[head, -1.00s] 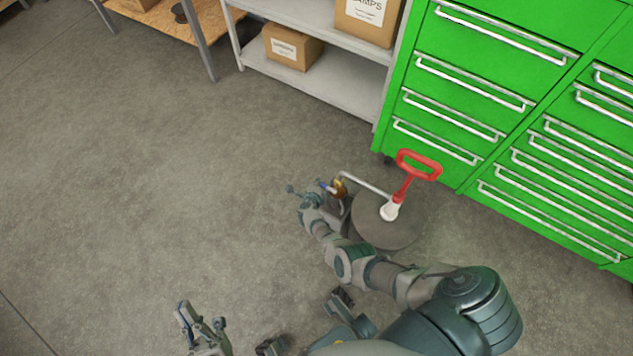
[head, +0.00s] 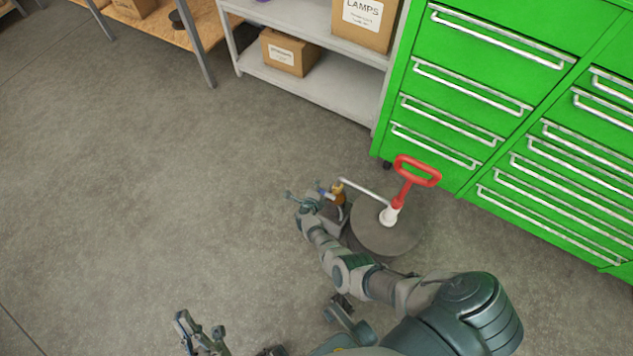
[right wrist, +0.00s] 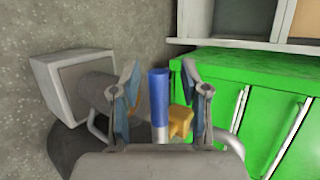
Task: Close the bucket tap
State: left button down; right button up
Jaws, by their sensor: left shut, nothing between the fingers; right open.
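The tap (head: 338,196) is a small brass fitting with a blue lever at the end of a silver pipe. The pipe runs from a white base on a round dark grey block. In the right wrist view the blue lever (right wrist: 159,96) stands upright between my right gripper's (right wrist: 160,85) two fingers, with the brass body (right wrist: 181,121) beside it. My right gripper, also in the head view (head: 304,198), is open around the lever; contact cannot be told. My left gripper (head: 200,332) is shut and empty, low at the left, far from the tap.
A red handle (head: 417,171) rises from the round block (head: 385,233) right of the tap. A grey box-like object (right wrist: 75,95) is left of the fingers in the wrist view. Green drawer cabinets (head: 480,70) and a shelf (head: 310,76) stand behind. The floor to the left is clear.

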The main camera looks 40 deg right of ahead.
jog(key=shift+a+r, duration=0.1)
jog(key=shift+r, duration=0.3)
jog(key=r, duration=0.4)
jog(key=d+r, duration=0.1)
jog(key=r, duration=0.2)
jog(key=shift+s, duration=0.1)
jog(key=shift+a+r, duration=0.1)
jog(key=shift+r, duration=0.6)
